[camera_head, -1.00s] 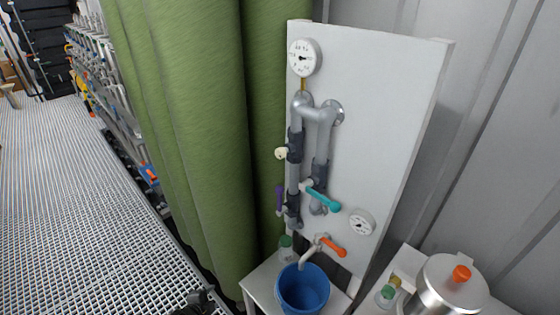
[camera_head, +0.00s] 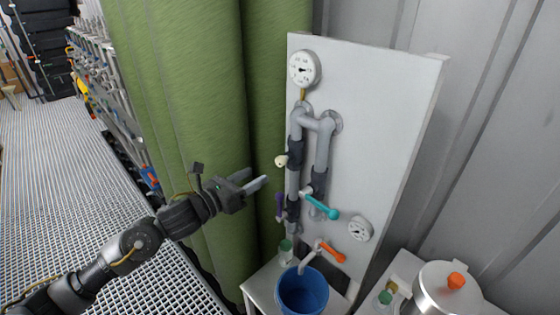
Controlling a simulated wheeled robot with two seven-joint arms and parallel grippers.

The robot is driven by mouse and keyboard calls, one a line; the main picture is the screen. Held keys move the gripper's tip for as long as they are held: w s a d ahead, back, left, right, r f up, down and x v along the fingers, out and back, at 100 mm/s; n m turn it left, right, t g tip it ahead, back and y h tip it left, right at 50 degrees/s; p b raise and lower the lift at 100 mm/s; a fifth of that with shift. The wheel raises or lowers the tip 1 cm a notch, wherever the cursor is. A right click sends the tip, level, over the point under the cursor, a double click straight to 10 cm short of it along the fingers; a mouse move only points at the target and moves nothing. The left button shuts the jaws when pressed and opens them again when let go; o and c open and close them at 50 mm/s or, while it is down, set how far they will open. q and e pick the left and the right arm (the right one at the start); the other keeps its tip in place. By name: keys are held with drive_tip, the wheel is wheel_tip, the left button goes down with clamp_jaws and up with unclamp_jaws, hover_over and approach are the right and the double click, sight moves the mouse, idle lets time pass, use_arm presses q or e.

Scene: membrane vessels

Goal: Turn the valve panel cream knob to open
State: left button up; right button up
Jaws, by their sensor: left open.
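The cream knob (camera_head: 281,161) sticks out to the left from a dark valve body on the upper part of the left grey pipe. The white valve panel (camera_head: 385,130) stands upright behind the pipes. My left gripper (camera_head: 257,180) is open and empty, just left of and slightly below the cream knob in the picture, with its fingers pointing toward the panel. A gap shows between the fingertips and the knob. My right gripper is not in view.
A purple handle (camera_head: 280,207), a teal lever (camera_head: 323,205) and an orange-handled tap (camera_head: 331,251) sit lower on the panel. A blue bucket (camera_head: 302,293) stands below. A green curtain (camera_head: 190,100) hangs behind my left arm. A steel vessel (camera_head: 446,291) is at lower right.

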sight(278, 163)
use_arm(q)
drive_tip(key=p+x, duration=0.3)
drive_tip(key=x, duration=0.5)
drive_tip(key=shift+w+d+r+p, duration=0.15)
drive_tip(key=shift+w+d+p, duration=0.1)
drive_tip(key=shift+d+p, duration=0.1)
drive_tip(key=shift+x, duration=0.8)
drive_tip(key=c, duration=1)
